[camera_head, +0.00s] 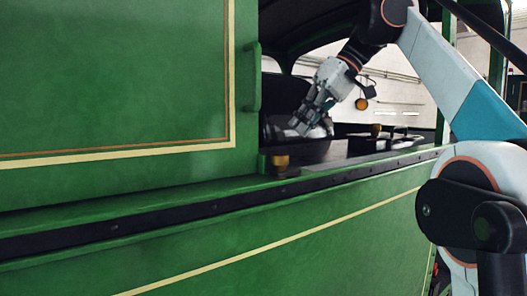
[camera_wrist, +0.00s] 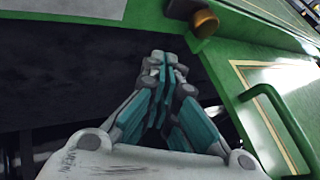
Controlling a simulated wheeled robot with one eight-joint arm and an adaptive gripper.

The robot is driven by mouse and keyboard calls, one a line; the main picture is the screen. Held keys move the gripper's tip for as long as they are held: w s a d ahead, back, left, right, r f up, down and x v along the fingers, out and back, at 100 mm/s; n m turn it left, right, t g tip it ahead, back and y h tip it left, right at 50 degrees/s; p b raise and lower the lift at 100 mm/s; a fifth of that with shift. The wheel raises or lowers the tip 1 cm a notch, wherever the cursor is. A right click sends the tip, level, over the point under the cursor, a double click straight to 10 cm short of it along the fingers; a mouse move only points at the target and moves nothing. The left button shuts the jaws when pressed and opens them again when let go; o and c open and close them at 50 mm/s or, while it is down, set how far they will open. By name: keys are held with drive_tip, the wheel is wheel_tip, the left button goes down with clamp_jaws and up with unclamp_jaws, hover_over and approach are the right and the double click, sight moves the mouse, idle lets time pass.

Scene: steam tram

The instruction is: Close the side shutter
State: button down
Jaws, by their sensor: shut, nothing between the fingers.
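The side shutter (camera_head: 110,80) is a large green panel with cream and orange lining at the left of the head view. Its green upright handle (camera_head: 254,78) is on its right edge, beside an open gap. In the wrist view the shutter (camera_wrist: 262,78) shows at the right, with its handle (camera_wrist: 285,125) at the lower right. My gripper (camera_head: 302,127) is shut and empty, in the opening to the right of the handle and apart from it. In the wrist view my gripper (camera_wrist: 165,65) points toward the dark area behind the sill.
A dark rail (camera_head: 200,222) runs along the green lower side wall (camera_head: 300,245). A brass knob (camera_head: 280,162) stands at the sill by the shutter's lower right corner; it also shows in the wrist view (camera_wrist: 205,22). Dark posts stand at the upper right.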

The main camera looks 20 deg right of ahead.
sight(258, 153)
drive_tip(key=x, duration=0.7)
drive_tip(key=shift+a+f, duration=0.1)
drive_tip(key=shift+f, duration=0.05)
drive_tip(key=a, duration=0.1)
drive_tip(key=s+a+p, duration=0.1)
drive_tip(key=a, duration=0.1)
drive_tip(key=shift+s, duration=0.1)
drive_tip(key=shift+s+a, duration=0.1)
drive_tip(key=shift+a, duration=0.2)
drive_tip(key=shift+s+a, duration=0.2)
drive_tip(key=shift+a, duration=0.55)
drive_tip(key=shift+s+a, duration=0.2)
drive_tip(key=shift+a, duration=0.55)
drive_tip(key=shift+d, duration=0.1)
drive_tip(key=shift+w, duration=0.15)
